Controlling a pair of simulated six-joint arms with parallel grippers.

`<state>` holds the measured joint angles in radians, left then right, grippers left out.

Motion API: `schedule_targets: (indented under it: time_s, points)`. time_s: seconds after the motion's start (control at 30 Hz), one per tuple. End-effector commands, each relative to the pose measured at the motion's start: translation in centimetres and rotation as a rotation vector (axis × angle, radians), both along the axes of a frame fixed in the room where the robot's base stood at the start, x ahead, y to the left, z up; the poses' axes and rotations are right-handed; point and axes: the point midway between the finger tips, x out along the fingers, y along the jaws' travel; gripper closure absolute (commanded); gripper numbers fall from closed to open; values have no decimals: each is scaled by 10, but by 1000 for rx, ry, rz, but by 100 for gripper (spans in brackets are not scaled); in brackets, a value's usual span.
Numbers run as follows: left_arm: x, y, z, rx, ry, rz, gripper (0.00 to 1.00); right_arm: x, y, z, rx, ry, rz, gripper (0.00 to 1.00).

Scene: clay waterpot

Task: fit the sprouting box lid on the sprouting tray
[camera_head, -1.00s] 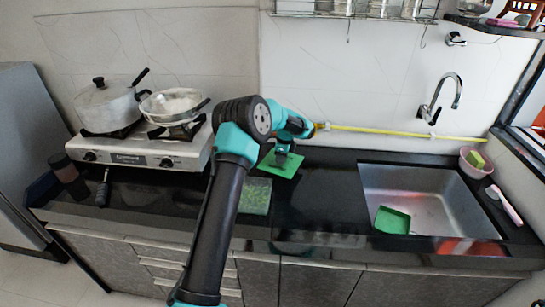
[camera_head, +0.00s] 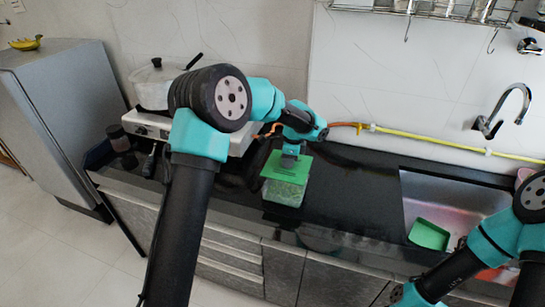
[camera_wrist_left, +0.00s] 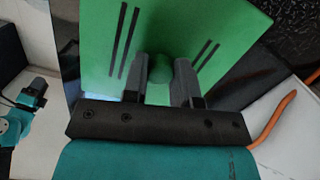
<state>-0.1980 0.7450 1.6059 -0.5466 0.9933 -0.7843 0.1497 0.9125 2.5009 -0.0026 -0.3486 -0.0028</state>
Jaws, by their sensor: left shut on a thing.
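The green sprouting box lid (camera_head: 290,167) is a flat square held by my left gripper (camera_head: 291,150). In the left wrist view the lid (camera_wrist_left: 205,25) shows dark slots, and the gripper (camera_wrist_left: 160,75) is shut on its round knob. The clear sprouting tray with green contents (camera_head: 283,194) stands on the black counter, right under the lid in the head view. I cannot tell whether lid and tray touch. My right arm enters at the lower right of the head view; its gripper is not clearly visible.
A stove with a pot (camera_head: 152,88) is behind my left arm. The sink (camera_head: 455,195) at the right holds a green container (camera_head: 429,234). A yellow hose (camera_head: 430,141) runs along the wall. The counter between tray and sink is clear.

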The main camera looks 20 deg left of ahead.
Motion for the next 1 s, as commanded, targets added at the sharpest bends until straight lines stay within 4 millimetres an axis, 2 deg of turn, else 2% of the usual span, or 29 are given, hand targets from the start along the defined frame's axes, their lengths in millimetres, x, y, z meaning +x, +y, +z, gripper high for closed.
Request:
schedule_targets:
  time_s: [0.1, 0.57, 1.0]
  points:
    - [-3, -8, 2, 1, 0, -6, 97, 0, 0, 0, 0, 0, -1, 57]
    - [-3, -7, 0, 1, 0, -6, 97, 0, 0, 0, 0, 0, -1, 57]
    - [-3, -7, -22, 2, 1, -7, 97, 0, 0, 0, 0, 0, 0, 57]
